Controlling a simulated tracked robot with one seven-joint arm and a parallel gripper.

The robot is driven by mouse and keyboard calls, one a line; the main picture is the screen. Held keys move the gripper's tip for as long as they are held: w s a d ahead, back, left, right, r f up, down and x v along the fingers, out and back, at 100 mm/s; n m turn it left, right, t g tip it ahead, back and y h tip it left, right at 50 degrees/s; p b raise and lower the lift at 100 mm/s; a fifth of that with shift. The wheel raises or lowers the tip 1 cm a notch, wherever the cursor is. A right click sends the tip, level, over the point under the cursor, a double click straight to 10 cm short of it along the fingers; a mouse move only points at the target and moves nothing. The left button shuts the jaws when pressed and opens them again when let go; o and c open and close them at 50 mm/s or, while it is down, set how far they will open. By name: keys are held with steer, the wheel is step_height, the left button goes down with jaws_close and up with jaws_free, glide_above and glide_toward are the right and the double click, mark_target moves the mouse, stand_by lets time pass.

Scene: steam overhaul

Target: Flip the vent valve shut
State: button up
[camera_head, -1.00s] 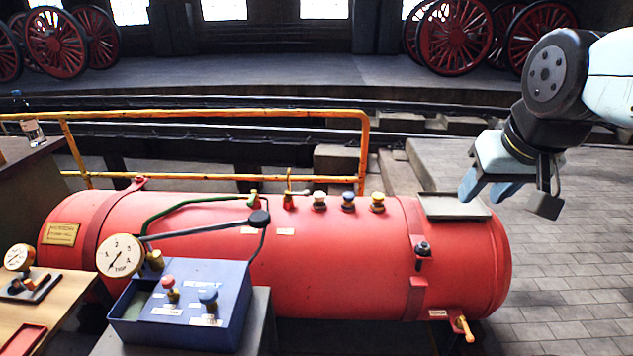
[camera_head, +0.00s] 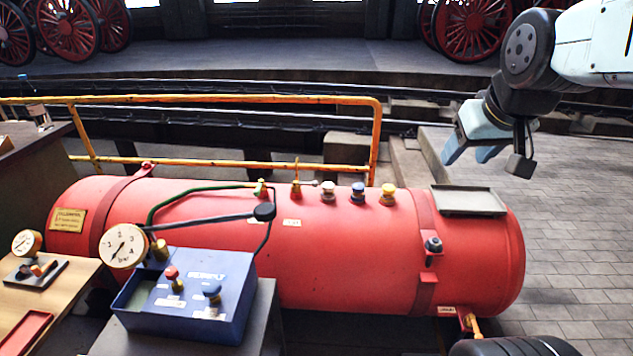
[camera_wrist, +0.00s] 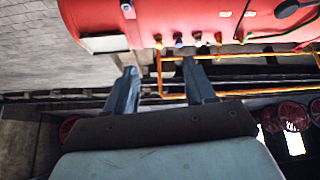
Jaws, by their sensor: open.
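A red boiler (camera_head: 350,245) lies across the head view. On its top is a brass valve (camera_head: 296,186) with a thin upright lever and a white label below. Left of it is a brass fitting (camera_head: 260,189) where the green pipe ends. A yellow-handled cock (camera_head: 472,325) is low at the right end. The labels are too small to read, so I cannot tell which is the vent valve. My gripper (camera_head: 470,155) is open and empty, above and behind the boiler's right end, apart from it. In the wrist view my gripper (camera_wrist: 160,68) has its fingers spread, with nothing between them.
White, blue and yellow capped knobs (camera_head: 358,193) stand beside the lever valve. A flat tray (camera_head: 468,201) sits on the boiler's right end. A yellow rail (camera_head: 230,100) runs behind. A blue box (camera_head: 190,300) with a gauge (camera_head: 123,246) stands in front.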

steer(key=w+a+f+n+t+y, duration=0.1)
steer(key=w+a+f+n+t, duration=0.25)
steer(key=w, duration=0.85)
steer(key=w+a+f+n+t, duration=0.1)
steer(key=w+a+f+n, duration=0.4)
steer(key=w, duration=0.8)
steer(key=w+a+f+n+t+y, duration=0.15)
steer(key=w+f, duration=0.45)
steer(key=w, duration=0.6)
steer(key=w+a+f+n+t, duration=0.1)
steer(key=w+a+f+n, duration=0.1)
steer(key=w+a+f, duration=0.3)
steer(key=w+a+f+n+t, duration=0.1)
steer(key=a+f, duration=0.1)
steer(key=f, duration=0.6)
steer(key=n+t+y, duration=0.3)
steer(key=n+y, duration=0.1)
steer(key=n, duration=0.2)
glide_toward(315, 184)
steer(key=shift+s+d+f+h, duration=0.15)
steer(key=shift+s+d+f, duration=0.15)
steer(key=shift+s, duration=0.25)
steer(key=shift+s+d+f+h, duration=0.15)
steer(key=shift+s+d, duration=0.15)
steer(key=shift+s, duration=0.3)
steer(key=shift+w+f, duration=0.1)
steer(key=x, duration=1.3)
steer(key=shift+w+a, duration=0.25)
